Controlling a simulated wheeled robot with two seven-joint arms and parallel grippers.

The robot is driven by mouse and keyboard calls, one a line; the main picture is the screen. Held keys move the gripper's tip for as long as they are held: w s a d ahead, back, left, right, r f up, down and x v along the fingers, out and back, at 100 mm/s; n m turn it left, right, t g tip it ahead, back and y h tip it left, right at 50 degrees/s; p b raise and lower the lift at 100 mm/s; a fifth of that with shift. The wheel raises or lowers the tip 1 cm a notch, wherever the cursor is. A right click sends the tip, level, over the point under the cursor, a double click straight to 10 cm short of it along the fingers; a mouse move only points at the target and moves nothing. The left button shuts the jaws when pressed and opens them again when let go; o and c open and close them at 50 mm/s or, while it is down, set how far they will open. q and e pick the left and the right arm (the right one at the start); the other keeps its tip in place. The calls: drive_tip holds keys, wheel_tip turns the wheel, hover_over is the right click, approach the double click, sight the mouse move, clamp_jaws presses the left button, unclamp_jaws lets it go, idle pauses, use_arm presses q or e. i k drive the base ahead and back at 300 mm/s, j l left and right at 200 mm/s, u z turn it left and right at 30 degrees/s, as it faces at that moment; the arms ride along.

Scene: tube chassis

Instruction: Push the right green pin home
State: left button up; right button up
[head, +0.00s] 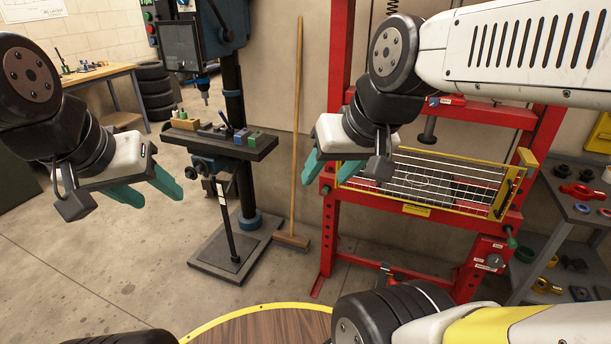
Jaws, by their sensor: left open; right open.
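A red press frame (329,240) stands at the centre right. A small dark green pin (511,240) shows at its right upright, below the yellow-framed mesh guard (416,209). Its green end stands out from the red metal; how deep it sits cannot be told. Another small green pin (325,190) shows at the left upright. My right gripper (332,169) has teal fingers, is open and empty, and hangs in front of the left part of the press, well left of the right pin. My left gripper (147,192) is open and empty at the far left, away from the press.
A drill press (236,110) with small items on its table stands left of the press. A broom (297,130) leans between them. A grey shelf (563,205) with coloured parts stands close at the right. A round wooden table (265,330) is at the bottom.

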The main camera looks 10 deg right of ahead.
sight(512, 242)
drive_tip(key=z, duration=2.15)
drive_tip(key=i+j+z, duration=0.2)
drive_tip(key=z, duration=0.2)
drive_tip(key=i+j+z, duration=0.25)
drive_tip(key=z, duration=0.15)
drive_tip(key=i+j+z, duration=0.15)
drive_tip(key=j+z, duration=0.15)
drive_tip(key=z, duration=0.15)
